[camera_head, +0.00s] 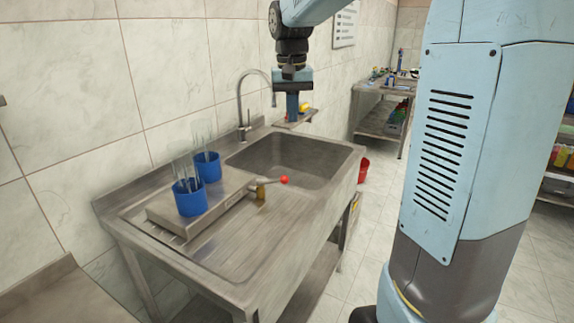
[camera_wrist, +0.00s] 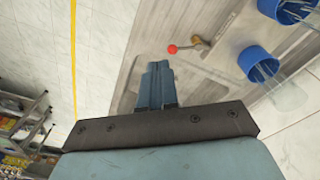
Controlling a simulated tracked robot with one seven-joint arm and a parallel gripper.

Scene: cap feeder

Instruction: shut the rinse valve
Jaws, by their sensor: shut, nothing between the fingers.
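The rinse valve (camera_head: 261,190) is a small brass body at the right end of a low steel box on the sink's drainboard. Its lever ends in a red ball (camera_head: 284,180) and points right, toward the basin. In the wrist view the valve (camera_wrist: 200,42) and its red ball (camera_wrist: 172,49) lie just beyond my fingertips. My gripper (camera_head: 292,117) hangs above the basin, pointing down, apart from the lever. Its blue fingers (camera_wrist: 158,66) are together and empty.
Two blue cups (camera_head: 189,198) (camera_head: 208,167) with clear tubes stand on the steel box (camera_head: 228,201). A curved faucet (camera_head: 240,97) rises behind the basin (camera_head: 290,160). The front drainboard is clear.

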